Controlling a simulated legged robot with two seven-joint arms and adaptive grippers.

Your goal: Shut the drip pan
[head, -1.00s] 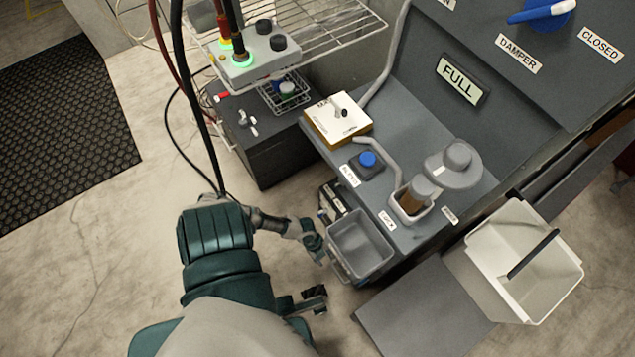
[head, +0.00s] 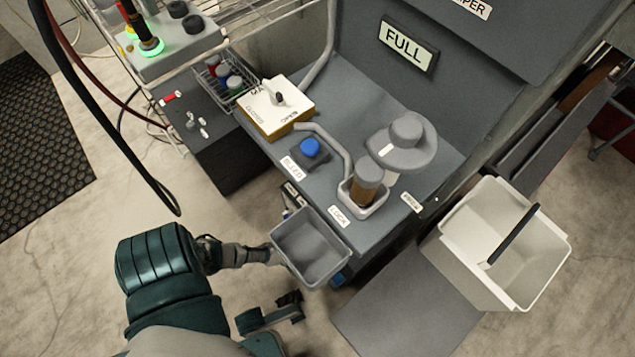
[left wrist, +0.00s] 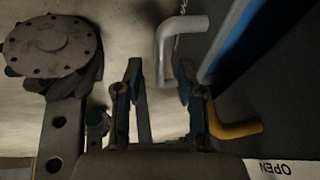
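The drip pan (head: 311,248) is a grey, empty, open-topped tray in the head view. It sticks out from the front of the grey cabinet, below the worktop edge. My left gripper (head: 268,256) is at the pan's outer left side, its fingertips mostly hidden by the pan. In the left wrist view my left gripper (left wrist: 160,88) has its fingers apart with a gap between them.
A yellow bent handle (left wrist: 238,129) lies beside the right finger, near an OPEN label (left wrist: 277,168). The worktop carries a blue button (head: 310,148) and a brown-filled cup (head: 366,187). A white bin (head: 500,243) stands right. Cables (head: 110,130) hang at left.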

